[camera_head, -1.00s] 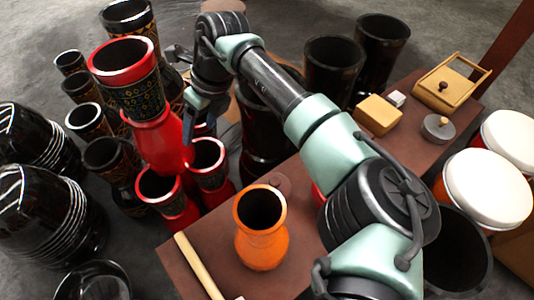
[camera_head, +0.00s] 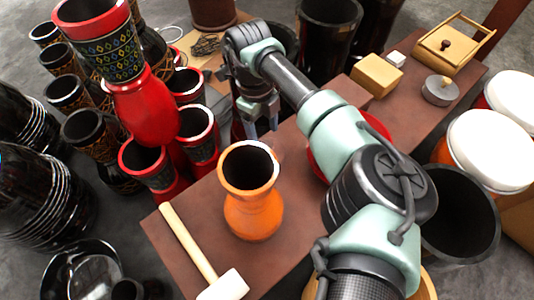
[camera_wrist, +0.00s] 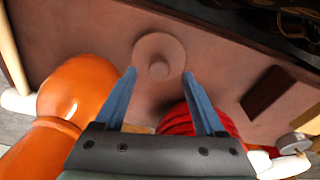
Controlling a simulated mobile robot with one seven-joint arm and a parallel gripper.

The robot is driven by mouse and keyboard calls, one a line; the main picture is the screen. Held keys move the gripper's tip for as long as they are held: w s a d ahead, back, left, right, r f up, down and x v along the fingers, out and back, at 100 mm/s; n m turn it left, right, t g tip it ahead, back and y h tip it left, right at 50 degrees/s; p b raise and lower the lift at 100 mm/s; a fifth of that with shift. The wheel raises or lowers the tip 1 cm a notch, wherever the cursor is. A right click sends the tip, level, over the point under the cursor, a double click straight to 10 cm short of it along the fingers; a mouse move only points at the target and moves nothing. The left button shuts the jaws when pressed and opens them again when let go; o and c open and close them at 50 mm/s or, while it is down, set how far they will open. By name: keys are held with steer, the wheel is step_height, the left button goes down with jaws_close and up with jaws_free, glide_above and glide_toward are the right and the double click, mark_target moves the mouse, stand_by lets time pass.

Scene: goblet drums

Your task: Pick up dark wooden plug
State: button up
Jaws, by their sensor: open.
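The dark wooden plug (camera_wrist: 172,47) is a round brown disc with a small knob, lying on the brown tabletop (camera_wrist: 95,35). In the wrist view it lies just beyond my fingertips, roughly centred between them. My gripper (camera_wrist: 159,75) is open and empty, with its two blue fingers apart. In the head view my gripper (camera_head: 263,128) points down just behind the orange goblet-shaped vessel (camera_head: 253,215). I cannot make out the plug in the head view now; the vessel and gripper seem to hide it.
The orange vessel (camera_wrist: 75,95) stands close left of my fingers in the wrist view, and a red round object (camera_wrist: 178,118) lies below them. A mallet (camera_head: 190,245) lies at the table's front left. Red drums (camera_head: 145,110) stand left of the table.

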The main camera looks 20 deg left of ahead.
mark_target(267, 144)
steer(key=f, duration=0.1)
steer(key=f+b, duration=0.1)
steer(key=f, duration=0.1)
steer(key=d+f+b, duration=0.1)
steer(key=shift+s+f, duration=0.2)
steer(key=shift+f, duration=0.15)
steer(key=shift+r, duration=0.1)
jaws_close()
